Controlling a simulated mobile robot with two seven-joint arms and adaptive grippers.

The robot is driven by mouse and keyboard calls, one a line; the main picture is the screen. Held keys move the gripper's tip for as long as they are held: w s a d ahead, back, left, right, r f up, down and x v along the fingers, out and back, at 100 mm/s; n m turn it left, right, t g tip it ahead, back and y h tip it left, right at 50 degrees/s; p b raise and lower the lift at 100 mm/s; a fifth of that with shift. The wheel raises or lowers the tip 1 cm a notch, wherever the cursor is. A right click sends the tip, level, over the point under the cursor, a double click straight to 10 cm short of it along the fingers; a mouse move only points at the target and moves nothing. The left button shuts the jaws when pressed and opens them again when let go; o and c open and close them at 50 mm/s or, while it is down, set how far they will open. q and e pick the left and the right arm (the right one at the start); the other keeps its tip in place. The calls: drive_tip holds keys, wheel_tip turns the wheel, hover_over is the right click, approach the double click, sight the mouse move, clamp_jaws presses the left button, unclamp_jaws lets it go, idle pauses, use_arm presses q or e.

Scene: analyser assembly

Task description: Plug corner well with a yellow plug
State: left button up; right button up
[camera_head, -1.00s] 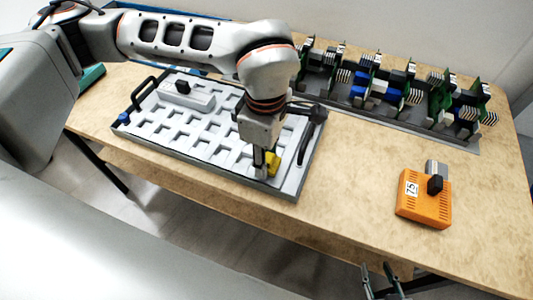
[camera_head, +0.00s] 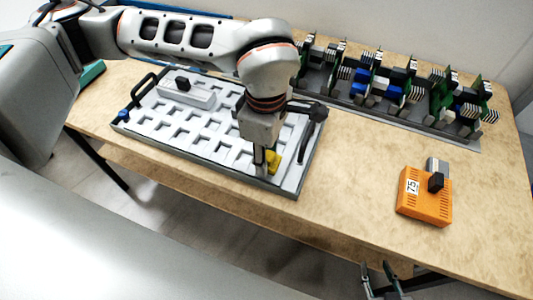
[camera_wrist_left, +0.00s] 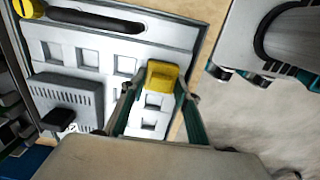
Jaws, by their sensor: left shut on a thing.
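My left gripper (camera_head: 266,172) is shut on a yellow plug (camera_head: 274,161) at the near right corner of the grey tray (camera_head: 222,174). In the left wrist view the yellow plug (camera_wrist_left: 163,76) sits between the two fingertips, over or in a well at the tray's edge. I cannot tell how deep it is, as the gripper and plug hide that well. Other square wells (camera_wrist_left: 88,59) beside it look empty. My right gripper (camera_head: 380,278) shows at the bottom edge, its fingers apart and empty.
A grey block with a black knob (camera_head: 187,92) lies on the tray's far left. An orange box (camera_head: 425,197) labelled 75 stands to the right on the wooden table. A rack of green boards (camera_head: 390,88) lines the back. The table between tray and orange box is clear.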

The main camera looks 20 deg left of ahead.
use_arm(q)
drive_tip(key=shift+f, duration=0.2)
use_arm(e)
drive_tip(key=shift+r, duration=0.1)
use_arm(q)
drive_tip(key=o, duration=1.3)
drive_tip(key=shift+c, duration=0.2)
drive_tip(key=shift+o, duration=0.3)
drive_tip(key=shift+r, duration=0.25)
use_arm(e)
drive_tip(key=shift+w+r, duration=0.15)
drive_tip(key=shift+r, duration=0.1)
use_arm(q)
drive_tip(key=shift+p, duration=0.35)
use_arm(e)
drive_tip(key=shift+w+r, duration=0.15)
drive_tip(key=shift+r, duration=0.15)
use_arm(q)
drive_tip(key=shift+d, duration=0.2)
use_arm(e)
drive_tip(key=shift+r, duration=0.1)
drive_tip(key=shift+w+r, duration=0.15)
drive_tip(key=shift+r, duration=0.1)
use_arm(q)
drive_tip(key=shift+a+p, duration=0.35)
drive_tip(key=shift+a, duration=0.05)
use_arm(e)
drive_tip(key=shift+w+r, duration=0.1)
drive_tip(key=shift+r, duration=0.15)
idle(0.4)
